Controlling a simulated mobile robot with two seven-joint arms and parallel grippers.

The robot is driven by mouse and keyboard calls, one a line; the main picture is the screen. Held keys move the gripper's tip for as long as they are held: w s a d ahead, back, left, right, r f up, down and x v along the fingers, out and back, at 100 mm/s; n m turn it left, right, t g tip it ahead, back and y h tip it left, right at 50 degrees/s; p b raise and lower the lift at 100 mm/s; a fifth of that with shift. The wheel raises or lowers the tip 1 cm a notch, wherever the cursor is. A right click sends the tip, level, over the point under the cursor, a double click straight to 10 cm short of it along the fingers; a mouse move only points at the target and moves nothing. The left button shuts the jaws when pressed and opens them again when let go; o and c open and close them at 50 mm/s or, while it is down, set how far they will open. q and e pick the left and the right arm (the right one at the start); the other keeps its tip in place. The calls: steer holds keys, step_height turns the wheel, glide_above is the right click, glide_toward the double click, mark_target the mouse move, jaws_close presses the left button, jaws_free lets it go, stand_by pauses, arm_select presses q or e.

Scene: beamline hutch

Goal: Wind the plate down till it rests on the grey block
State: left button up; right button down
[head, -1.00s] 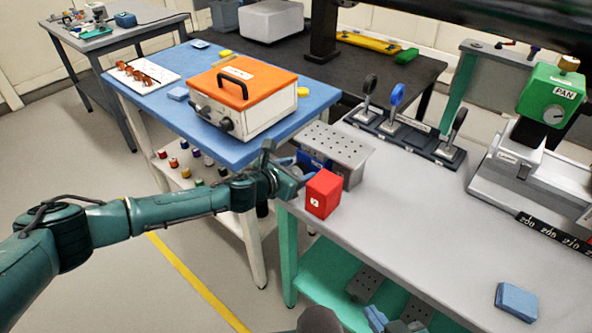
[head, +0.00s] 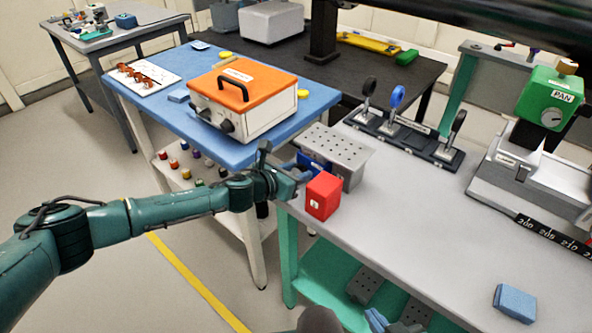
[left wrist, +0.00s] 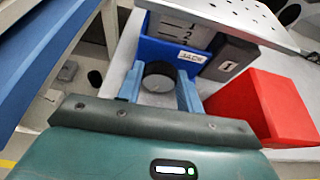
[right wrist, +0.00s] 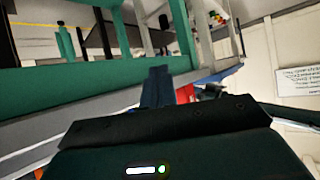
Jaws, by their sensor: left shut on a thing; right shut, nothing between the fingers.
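The jack (left wrist: 172,57) has a blue base, a scale with numbers and a round dark knob (left wrist: 160,78). Its perforated grey plate (head: 333,146) lies level on top and shows in the left wrist view (left wrist: 235,14). The grey block (left wrist: 232,57), marked 1, stands beside the jack under the plate's edge. I cannot tell whether plate and block touch. My left gripper (head: 300,176) is shut on the knob, one finger on each side in the left wrist view. My right gripper (right wrist: 157,86) is shut and empty, low before the bench.
A red block (head: 323,196) stands close beside the grey block near the bench's front edge. Mirror mounts (head: 400,122) on a dark rail and a green-headed device (head: 550,108) are further right. A blue pad (head: 515,302) lies front right. The middle of the bench is clear.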

arm_select(q)
steer(key=shift+w+a+n+g+h+p, duration=0.15)
steer(key=shift+n+g+h+p, duration=0.2)
steer(key=shift+n+h, duration=0.5)
steer(key=shift+f+n+g+h, duration=0.1)
steer(key=shift+n+g+h, duration=0.3)
steer(key=shift+n, duration=0.85)
steer(key=o, duration=1)
steer(key=shift+a, duration=0.15)
steer(key=v, duration=1.3)
steer(key=shift+f, duration=0.15)
